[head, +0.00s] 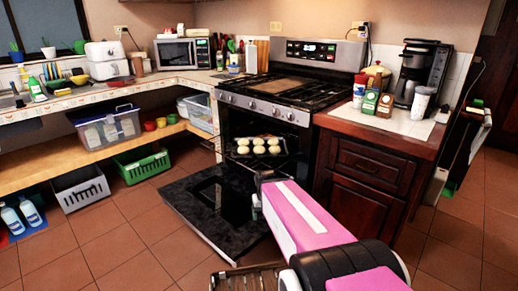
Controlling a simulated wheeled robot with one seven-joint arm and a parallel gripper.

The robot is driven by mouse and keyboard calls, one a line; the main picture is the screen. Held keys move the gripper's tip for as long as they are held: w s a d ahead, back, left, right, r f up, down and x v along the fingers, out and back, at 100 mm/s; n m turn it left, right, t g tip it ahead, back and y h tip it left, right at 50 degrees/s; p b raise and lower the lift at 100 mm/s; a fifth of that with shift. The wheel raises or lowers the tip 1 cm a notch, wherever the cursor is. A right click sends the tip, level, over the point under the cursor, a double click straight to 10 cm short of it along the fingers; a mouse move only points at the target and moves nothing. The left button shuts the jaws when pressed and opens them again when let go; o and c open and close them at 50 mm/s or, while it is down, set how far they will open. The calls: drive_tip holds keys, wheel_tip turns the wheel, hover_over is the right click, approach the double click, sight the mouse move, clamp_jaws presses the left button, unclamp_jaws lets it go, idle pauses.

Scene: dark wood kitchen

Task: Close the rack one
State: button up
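The oven (262,106) stands at the back centre with its door (215,205) folded down and open. A rack (283,155) carrying several pale round buns (258,146) shows in the upper part of the oven opening. The rack's front is near the opening; how far it sticks out is hard to tell. My pink arm reaches in from the bottom right. My gripper (257,207) is at its far end, over the right side of the open door and apart from the rack in the picture. Its fingers are mostly hidden by the arm.
A dark wood cabinet (365,180) stands right of the oven, with a coffee maker (418,72) and jars on top. Tiled floor (120,245) is clear left of the door.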

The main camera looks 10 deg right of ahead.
drive_tip(key=shift+w+f, duration=0.15)
drive_tip(key=shift+w, duration=0.1)
drive_tip(key=c, duration=0.5)
drive_tip(key=w+n+h, duration=0.1)
drive_tip(key=w+f+n+h, duration=0.1)
drive_tip(key=n, duration=0.1)
drive_tip(key=w+f+n+h, duration=0.1)
drive_tip(key=shift+w+d, duration=0.3)
drive_tip(key=shift+d, duration=0.05)
clamp_jaws()
drive_tip(key=w+a+r+n+t+h, duration=0.1)
drive_tip(key=w+a+n+t+h, duration=0.5)
drive_tip(key=w+n, duration=0.45)
drive_tip(key=w+a+r+n+t+h, duration=0.1)
drive_tip(key=w+a+n+t+h, duration=0.45)
drive_tip(key=w+a+n, duration=0.45)
drive_tip(key=s+d+x, duration=0.2)
drive_tip(key=x, duration=1.2)
drive_tip(key=shift+d+n+g, duration=0.25)
drive_tip(key=shift+n+g, duration=0.1)
drive_tip(key=shift+g, duration=0.1)
